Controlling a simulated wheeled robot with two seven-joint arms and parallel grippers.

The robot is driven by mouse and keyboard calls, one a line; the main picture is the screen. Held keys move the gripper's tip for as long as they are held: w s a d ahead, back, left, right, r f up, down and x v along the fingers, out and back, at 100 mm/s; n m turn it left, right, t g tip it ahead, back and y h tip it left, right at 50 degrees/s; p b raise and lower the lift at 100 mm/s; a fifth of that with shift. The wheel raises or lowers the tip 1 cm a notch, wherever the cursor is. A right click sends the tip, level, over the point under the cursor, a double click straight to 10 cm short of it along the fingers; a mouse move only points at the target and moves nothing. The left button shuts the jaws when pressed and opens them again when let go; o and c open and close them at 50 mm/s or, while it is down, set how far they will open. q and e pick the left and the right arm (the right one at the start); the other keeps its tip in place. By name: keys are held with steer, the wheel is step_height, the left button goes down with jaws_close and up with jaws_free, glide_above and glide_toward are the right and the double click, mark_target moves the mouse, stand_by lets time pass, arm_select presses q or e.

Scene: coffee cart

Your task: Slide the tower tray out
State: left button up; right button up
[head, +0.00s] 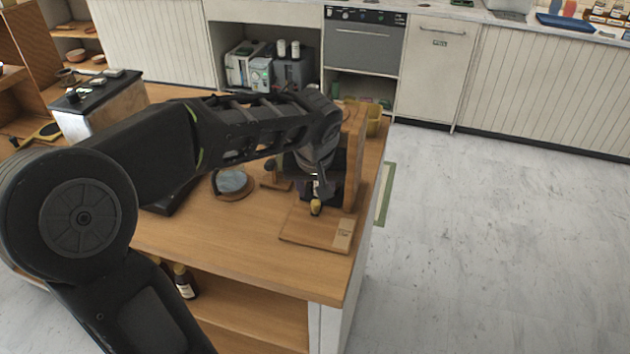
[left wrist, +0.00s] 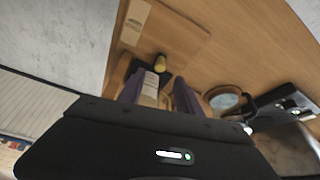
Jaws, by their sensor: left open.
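A wooden tower (head: 355,155) stands near the right end of the wooden counter, partly hidden behind my left arm. A flat wooden board (head: 300,230) with a pale label lies in front of it; it also shows in the left wrist view (left wrist: 178,30). I cannot tell whether this board is joined to the tower. A yellow knob (head: 316,207) shows on a dark part by the board's back edge, and in the left wrist view (left wrist: 160,62). My left gripper (head: 317,186) is open over the dark part, behind the knob. Contact is unclear. My right gripper is out of view.
A round glass-topped disc (head: 233,183) lies on the counter left of the gripper. A boxy machine (head: 100,100) stands at the far left. A yellowish cup (head: 374,122) is behind the tower. The counter's right edge is close; open floor lies beyond.

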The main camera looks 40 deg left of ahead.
mark_target(316, 202)
arm_select(q)
steer(key=shift+p+x, duration=0.4)
steer(key=shift+x, duration=3.65)
steer(key=shift+w+a+r, duration=0.15)
steer(key=shift+w, duration=0.05)
jaws_close()
